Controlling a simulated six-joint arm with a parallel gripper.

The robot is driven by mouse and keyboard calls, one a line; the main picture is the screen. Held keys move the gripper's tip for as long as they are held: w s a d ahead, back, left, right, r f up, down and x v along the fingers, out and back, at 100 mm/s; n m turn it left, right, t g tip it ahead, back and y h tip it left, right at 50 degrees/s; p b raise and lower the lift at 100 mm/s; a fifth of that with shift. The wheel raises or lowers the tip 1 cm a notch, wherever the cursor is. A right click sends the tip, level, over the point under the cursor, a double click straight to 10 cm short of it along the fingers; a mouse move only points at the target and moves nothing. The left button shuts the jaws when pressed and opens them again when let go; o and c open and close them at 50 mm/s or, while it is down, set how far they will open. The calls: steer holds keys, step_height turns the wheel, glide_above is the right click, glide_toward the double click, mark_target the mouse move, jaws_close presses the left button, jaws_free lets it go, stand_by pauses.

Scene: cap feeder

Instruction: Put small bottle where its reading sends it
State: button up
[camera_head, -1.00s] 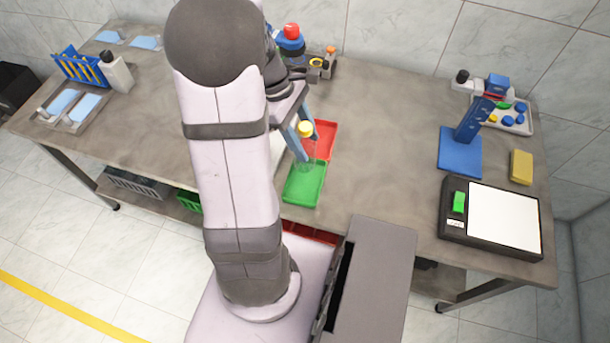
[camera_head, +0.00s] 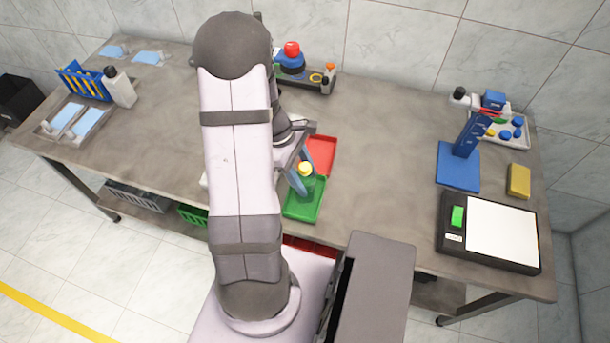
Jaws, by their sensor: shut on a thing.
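The small bottle (camera_head: 307,184), clear with a yellow cap (camera_head: 305,168), is upright in my gripper (camera_head: 299,178). My gripper is shut on it from above and to the left, and partly hides it. The red tray (camera_head: 322,157) lies just behind the green one and looks empty. The scale (camera_head: 449,240) with a white plate and a small green display stands at the right front; its plate is bare.
A blue stand (camera_head: 459,168), a yellow block (camera_head: 519,180) and a tray of caps (camera_head: 524,130) are at the right. A device with a red knob (camera_head: 292,49) stands at the back. A blue rack (camera_head: 80,83) and white bottle (camera_head: 119,88) are at the left. The table's middle right is clear.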

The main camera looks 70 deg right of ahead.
steer(key=shift+f, duration=0.25)
steer(key=o, duration=1.3)
steer(key=shift+c, duration=0.2)
steer(key=shift+r, duration=0.1)
steer(key=b+v, duration=0.2)
steer(key=v, duration=1)
steer(key=shift+a+r, duration=0.1)
steer(key=shift+r, duration=0.05)
